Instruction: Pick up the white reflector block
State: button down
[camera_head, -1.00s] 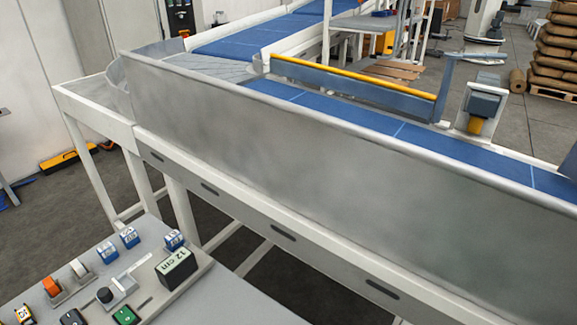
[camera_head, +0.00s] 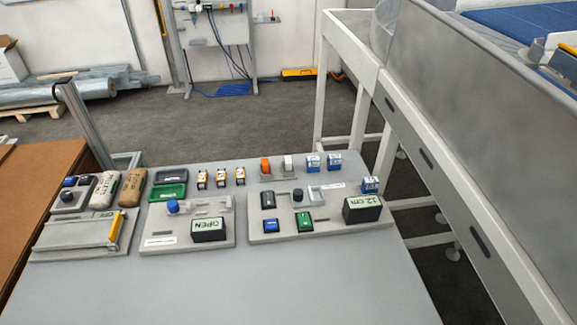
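A small white block (camera_head: 288,163) stands upright in a grey holder (camera_head: 278,176) at the back of the grey table, right beside an orange piece (camera_head: 265,166). It looks like the white reflector block, but it is too small to be sure. Small blue-and-white blocks (camera_head: 313,163) stand just to its right. My gripper is not in view.
The grey table (camera_head: 300,285) has a wide clear front area. Panels carry an "OPEN" display (camera_head: 208,229) and a "12 cm" display (camera_head: 362,209). A conveyor frame (camera_head: 440,175) runs along the right.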

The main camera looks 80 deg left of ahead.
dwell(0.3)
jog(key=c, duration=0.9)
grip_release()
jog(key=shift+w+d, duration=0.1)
